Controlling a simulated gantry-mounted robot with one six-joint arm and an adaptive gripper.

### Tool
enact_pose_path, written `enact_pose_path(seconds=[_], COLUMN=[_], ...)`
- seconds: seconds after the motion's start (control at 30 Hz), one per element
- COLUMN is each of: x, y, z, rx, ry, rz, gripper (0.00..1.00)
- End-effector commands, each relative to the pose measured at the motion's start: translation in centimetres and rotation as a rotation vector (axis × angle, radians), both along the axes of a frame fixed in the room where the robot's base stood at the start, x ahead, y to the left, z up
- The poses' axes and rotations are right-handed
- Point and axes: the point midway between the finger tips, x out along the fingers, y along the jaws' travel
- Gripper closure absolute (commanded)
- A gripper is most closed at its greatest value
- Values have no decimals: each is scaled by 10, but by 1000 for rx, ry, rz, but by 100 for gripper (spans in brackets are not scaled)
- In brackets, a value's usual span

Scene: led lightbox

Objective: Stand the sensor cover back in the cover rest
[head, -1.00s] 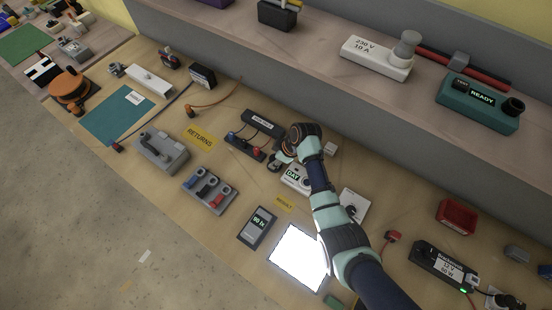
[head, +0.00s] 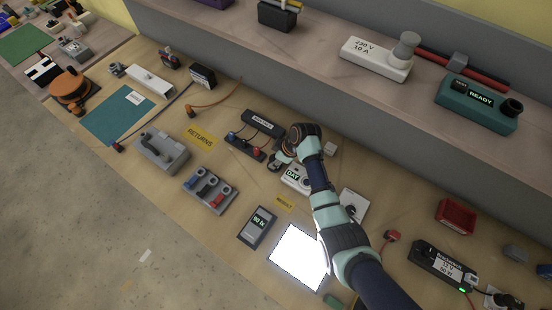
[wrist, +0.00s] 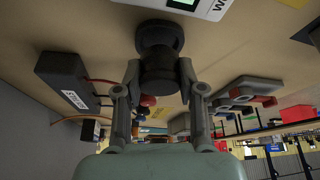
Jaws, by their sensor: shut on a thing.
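My gripper (wrist: 160,88) is shut on a dark, stepped round piece (wrist: 158,42), which looks like the sensor cover. Its wide end faces away from my palm, and my fingers are on either side of its narrower part. In the head view my gripper (head: 280,162) is low over the bench, beside the white DAY box (head: 295,177). Contact between the held piece and the surface below cannot be told. I cannot tell for certain which thing is the cover rest. A black block with a small white label (head: 262,124) is just behind my gripper.
A holder with coloured plugs (head: 246,148) stands left of my gripper. A 90 lx meter (head: 258,226) and a bright light panel (head: 299,258) lie nearer the front. A raised shelf (head: 330,35) runs along the back. Bare bench shows around the yellow RETURNS label (head: 200,138).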

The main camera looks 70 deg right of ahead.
Motion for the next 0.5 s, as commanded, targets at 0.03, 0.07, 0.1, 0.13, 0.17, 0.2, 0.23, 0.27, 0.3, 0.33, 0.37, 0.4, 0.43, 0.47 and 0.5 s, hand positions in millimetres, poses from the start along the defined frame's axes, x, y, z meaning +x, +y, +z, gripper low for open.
enact_pose_path(seconds=[0.03, 0.07, 0.1, 0.13, 0.17, 0.2, 0.23, 0.27, 0.3, 0.33, 0.37, 0.4, 0.43, 0.47, 0.5], x=[0, 0, 0, 0, 0, 0, 0, 0, 0, 0, 0, 0, 0, 0, 0], y=[0, 0, 0, 0, 0, 0, 0, 0, 0, 0, 0, 0, 0, 0, 0], z=[0, -1, -2, -3, -3, -5, -5, -6, -7, -8, -9, -10, -10, -11, -12], rx=[0, 0, 0, 0, 0, 0, 0, 0, 0, 0, 0, 0, 0, 0, 0], ry=[0, 0, 0, 0, 0, 0, 0, 0, 0, 0, 0, 0, 0, 0, 0], rz=[0, 0, 0, 0, 0, 0, 0, 0, 0, 0, 0, 0, 0, 0, 0], gripper=[100, 100, 100, 100, 100, 100, 100, 100, 100, 100, 100, 100, 100, 100, 100])
